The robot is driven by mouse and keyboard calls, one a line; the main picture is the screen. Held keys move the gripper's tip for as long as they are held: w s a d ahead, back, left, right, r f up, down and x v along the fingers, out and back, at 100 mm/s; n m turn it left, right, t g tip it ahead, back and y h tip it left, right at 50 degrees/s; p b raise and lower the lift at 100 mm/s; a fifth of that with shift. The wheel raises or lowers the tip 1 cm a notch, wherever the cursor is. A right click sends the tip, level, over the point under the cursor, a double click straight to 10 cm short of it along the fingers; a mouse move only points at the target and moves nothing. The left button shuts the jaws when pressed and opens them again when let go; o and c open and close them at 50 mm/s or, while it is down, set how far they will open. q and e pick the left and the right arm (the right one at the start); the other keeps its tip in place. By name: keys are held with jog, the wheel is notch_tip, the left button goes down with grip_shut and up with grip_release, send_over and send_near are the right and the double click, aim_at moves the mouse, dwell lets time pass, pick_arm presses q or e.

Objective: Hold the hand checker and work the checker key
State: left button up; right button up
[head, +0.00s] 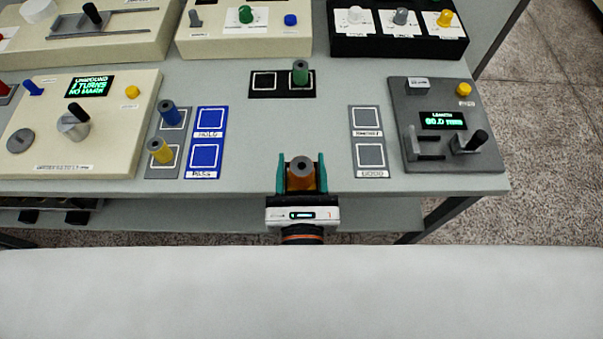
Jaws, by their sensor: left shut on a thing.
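My left gripper (302,178) is at the front edge of the table, its green fingers shut on an orange-brown spindle (301,181) with a grey top. The spindle stands upright between the fingers; I cannot tell whether it touches the table. No separate hand checker can be made out. A grey length station (410,150) at right has a lit green screen (443,121), a yellow button (464,89) and a black-knobbed lever (474,142). A cream station (110,140) at left has a screen reading "unwound 1 turns no mark" (89,86). My right gripper is out of view.
Blue pads, hold (209,121) and pass (205,157), look empty, as do the grey pads (370,155). A blue spindle (169,114) and a yellow one (160,151) stand left; a green one (300,73) stands on a black pad (264,83). The centre table is clear.

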pick_arm(q)
jog(key=shift+w+a+f+p, duration=0.1)
jog(key=shift+w+f+p, duration=0.15)
jog(key=shift+w, duration=2.25)
jog(key=shift+w+d+f+p, duration=0.1)
jog(key=shift+w+f+p, duration=0.15)
jog(key=shift+w, duration=2.2)
jog(key=shift+w+a+f+p, duration=0.15)
jog(key=shift+w+f, duration=0.1)
jog(key=shift+w, duration=2.25)
jog(key=shift+f, duration=0.1)
jog(key=o, duration=1.3)
jog(key=shift+w, duration=0.1)
jog(key=shift+m, duration=0.3)
jog(key=shift+s+a+f, duration=0.1)
jog(key=shift+s+f, duration=0.15)
jog(key=shift+s, duration=1.2)
jog(key=shift+s+a+f, duration=0.1)
jog(key=shift+s+f, duration=0.1)
jog(key=shift+s, duration=1.25)
jog(key=shift+s+a+f, duration=0.1)
jog(key=shift+s+f, duration=0.15)
jog(key=shift+s, duration=1.2)
